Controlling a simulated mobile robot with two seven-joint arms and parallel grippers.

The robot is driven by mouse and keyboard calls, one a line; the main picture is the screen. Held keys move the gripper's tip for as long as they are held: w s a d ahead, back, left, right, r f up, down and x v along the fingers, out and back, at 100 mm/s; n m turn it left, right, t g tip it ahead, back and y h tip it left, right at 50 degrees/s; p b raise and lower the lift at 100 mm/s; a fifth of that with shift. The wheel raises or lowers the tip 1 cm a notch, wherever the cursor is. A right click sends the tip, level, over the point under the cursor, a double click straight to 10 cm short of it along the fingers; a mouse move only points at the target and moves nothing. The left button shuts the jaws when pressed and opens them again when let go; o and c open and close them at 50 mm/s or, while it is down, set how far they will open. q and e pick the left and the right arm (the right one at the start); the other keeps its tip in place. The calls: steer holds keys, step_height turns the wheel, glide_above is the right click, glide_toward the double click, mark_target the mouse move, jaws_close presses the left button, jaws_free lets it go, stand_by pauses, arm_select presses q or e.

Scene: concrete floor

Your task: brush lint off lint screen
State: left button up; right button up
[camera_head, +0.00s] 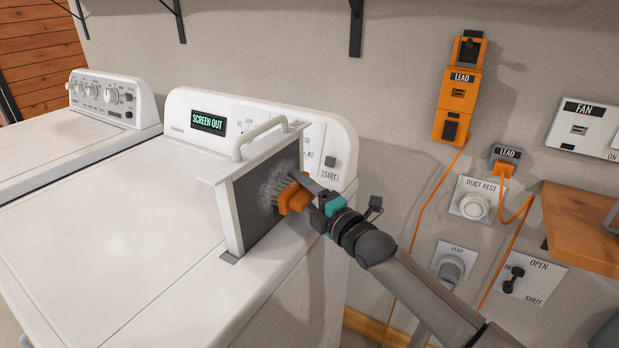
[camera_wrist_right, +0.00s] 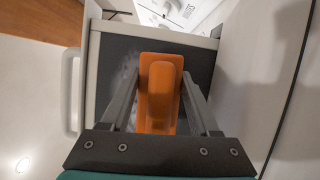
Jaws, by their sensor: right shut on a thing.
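The lint screen (camera_head: 262,195) stands upright on top of the dryer in a white frame with a handle (camera_head: 262,133). Its dark mesh carries a pale grey patch of lint around the brush. My right gripper (camera_head: 311,193) is shut on an orange brush (camera_head: 290,197), whose bristles face the mesh. The brush appears to be against or very close to the screen. In the right wrist view, the brush (camera_wrist_right: 160,92) sits between my two fingers in front of the dark mesh (camera_wrist_right: 122,65), with lint showing at its left. My left gripper is not in view.
The dryer (camera_head: 110,245) has a panel with a lit "SCREEN OUT" sign (camera_head: 208,122). A second machine (camera_head: 60,140) stands at the left. The wall at right holds an orange lead box (camera_head: 457,100), a duct rest (camera_head: 474,205), a vent knob (camera_head: 452,268) and a wooden shelf (camera_head: 585,230).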

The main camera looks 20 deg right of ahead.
mark_target(280, 202)
steer(key=shift+s+a+r+p, duration=0.25)
steer(key=shift+s+a+p, duration=0.35)
steer(key=shift+a, duration=0.25)
steer(key=shift+s+a+r+p, duration=0.2)
steer(key=shift+s+a+p, duration=0.25)
steer(key=shift+a+p, duration=0.35)
steer(key=shift+s+a+f, duration=0.1)
steer(key=shift+s+a, duration=0.2)
steer(key=shift+a, duration=0.1)
steer(key=shift+s+a+p, duration=0.65)
steer(key=shift+a+p, duration=0.1)
steer(key=shift+p, duration=0.2)
steer(key=shift+s+a, duration=0.3)
steer(key=shift+a, duration=0.1)
steer(key=shift+d+r+p, duration=0.1)
steer(key=shift+r+p, duration=0.9)
steer(key=shift+p, duration=0.4)
steer(key=shift+w+d+f+b, duration=0.1)
steer(key=shift+w+d+b, duration=0.1)
steer(key=shift+w+d, duration=0.4)
steer(key=shift+w+d+f+b, duration=0.15)
steer(key=shift+w+d, duration=0.15)
steer(key=shift+d, duration=0.55)
